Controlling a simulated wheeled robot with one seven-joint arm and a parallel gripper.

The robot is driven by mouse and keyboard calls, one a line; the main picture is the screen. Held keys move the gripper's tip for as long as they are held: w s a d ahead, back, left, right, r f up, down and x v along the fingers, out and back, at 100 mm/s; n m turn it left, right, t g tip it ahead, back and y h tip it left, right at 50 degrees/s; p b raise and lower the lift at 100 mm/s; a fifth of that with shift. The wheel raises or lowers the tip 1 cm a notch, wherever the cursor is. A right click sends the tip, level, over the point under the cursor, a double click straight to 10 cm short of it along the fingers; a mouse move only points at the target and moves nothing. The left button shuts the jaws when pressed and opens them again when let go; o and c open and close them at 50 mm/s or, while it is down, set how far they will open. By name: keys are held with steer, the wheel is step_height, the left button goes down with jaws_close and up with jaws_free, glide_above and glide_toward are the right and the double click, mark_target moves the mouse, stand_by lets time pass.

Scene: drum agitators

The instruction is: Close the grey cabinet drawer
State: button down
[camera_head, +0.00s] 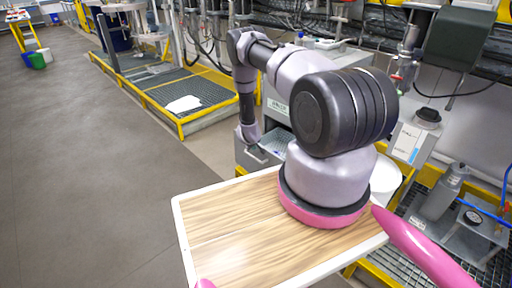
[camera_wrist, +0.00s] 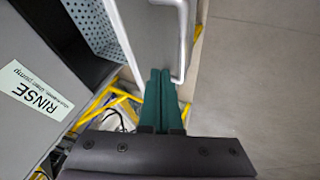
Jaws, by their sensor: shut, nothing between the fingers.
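The grey cabinet (camera_head: 279,108) stands behind my arm in the head view, partly hidden by it. Its grey drawer (camera_head: 252,159) is pulled out, and its perforated inside shows. In the wrist view the cabinet (camera_wrist: 50,110) is at left with a RINSE label. The drawer front (camera_wrist: 150,35) is at top centre, with a pale bar handle (camera_wrist: 184,45) on its right side. My gripper (camera_wrist: 160,73) has its green fingers together and empty, overlapping the lower end of the drawer front beside the handle. Contact cannot be told. In the head view my fingers are not clearly visible.
Yellow framing (camera_wrist: 108,100) runs beneath the cabinet. A yellow-edged grated platform (camera_head: 190,100) stands at back left. Open grey floor (camera_head: 90,170) lies to the left. Hoses and bottles crowd the right side.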

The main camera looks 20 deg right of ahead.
steer(key=shift+w+d, duration=0.3)
steer(key=shift+d, duration=0.45)
steer(key=shift+d, duration=0.15)
steer(key=w+d, duration=0.3)
steer(key=d, duration=0.7)
steer(key=w+d, duration=0.4)
steer(key=d, duration=0.5)
steer(key=shift+w+d, duration=0.15)
steer(key=shift+d, duration=0.25)
